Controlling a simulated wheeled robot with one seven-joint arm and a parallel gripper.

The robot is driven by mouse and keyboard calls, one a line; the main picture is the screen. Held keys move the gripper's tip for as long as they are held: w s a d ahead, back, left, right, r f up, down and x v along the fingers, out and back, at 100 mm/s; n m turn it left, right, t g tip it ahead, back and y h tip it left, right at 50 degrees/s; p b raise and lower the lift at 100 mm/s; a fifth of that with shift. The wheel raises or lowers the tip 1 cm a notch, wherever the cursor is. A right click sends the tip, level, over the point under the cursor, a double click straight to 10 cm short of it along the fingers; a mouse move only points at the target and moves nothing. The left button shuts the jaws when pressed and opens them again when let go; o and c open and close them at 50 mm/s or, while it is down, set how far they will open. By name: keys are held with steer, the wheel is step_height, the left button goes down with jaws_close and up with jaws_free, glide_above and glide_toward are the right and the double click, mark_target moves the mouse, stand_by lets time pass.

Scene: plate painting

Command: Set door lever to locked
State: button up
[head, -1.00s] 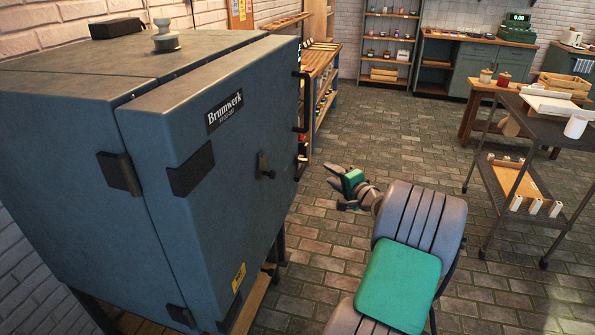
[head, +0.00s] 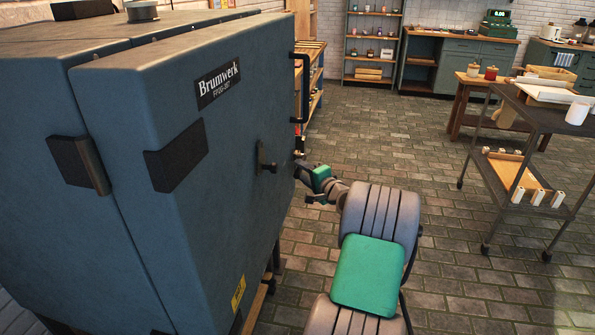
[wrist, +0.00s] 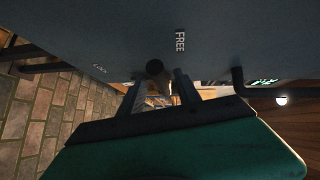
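The blue-grey kiln (head: 160,90) marked "Brumwerk" stands at the left in the head view. Its black door lever (head: 263,157) sits on the door face near the right edge. In the wrist view the lever's dark round end (wrist: 154,68) shows between and just beyond my fingertips. A white "FREE" label (wrist: 180,42) is right of it, and a smaller, faint label (wrist: 100,69) is to its left. My gripper (wrist: 156,85) is open, fingers apart; it also shows in the head view (head: 302,176), right of the lever. I cannot tell whether a finger touches the lever.
A black vertical door handle (head: 299,88) is above and right of the lever; a dark bar also shows in the wrist view (wrist: 238,85). A trolley (head: 540,115) and a wooden table (head: 470,105) stand at the right. The brick floor (head: 385,135) between is clear.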

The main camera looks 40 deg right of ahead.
steer(key=shift+w+d+f, duration=0.1)
steer(key=shift+w, duration=0.5)
steer(key=shift+w+d+f, duration=0.1)
steer(key=shift+w, duration=0.45)
steer(key=shift+a, duration=0.1)
jaws_close()
stand_by(0.4)
